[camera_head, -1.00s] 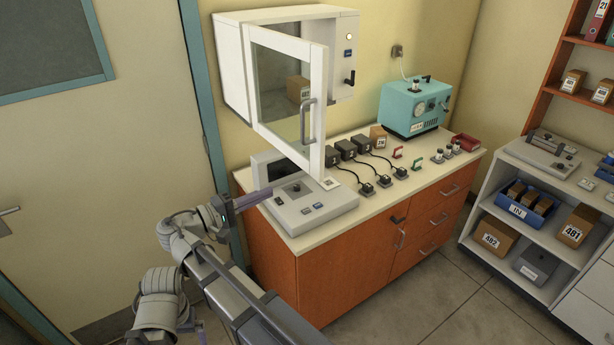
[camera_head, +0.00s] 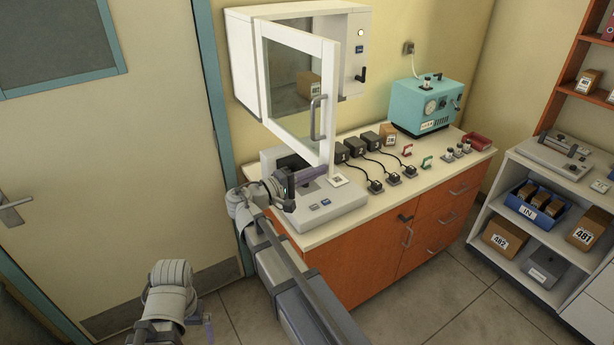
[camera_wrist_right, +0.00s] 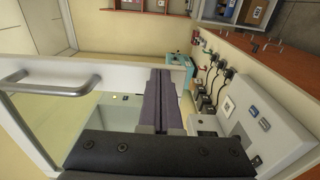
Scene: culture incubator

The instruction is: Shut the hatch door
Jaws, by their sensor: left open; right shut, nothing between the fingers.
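The hatch door (camera_head: 329,100) is a white frame with a glass pane, on the white wall cabinet (camera_head: 357,30). It stands open, swung out from the cabinet's left side, with a grey bar handle (camera_head: 317,117) near its free edge. My right gripper (camera_head: 318,176) is shut and empty at the door's lower free corner; contact cannot be told. In the right wrist view its purple fingers (camera_wrist_right: 160,103) are together beside the door frame (camera_wrist_right: 105,75), with the handle (camera_wrist_right: 45,83) to the left. My left gripper (camera_head: 208,328) is open, low at the bottom left, mostly hidden.
Below the door, a grey device (camera_head: 335,207) sits on the counter (camera_head: 400,200), with black adapters (camera_head: 370,142) and cables to its right. A teal machine (camera_head: 425,105) stands further right. A carton (camera_head: 306,86) shows through the glass. The floor in front is clear.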

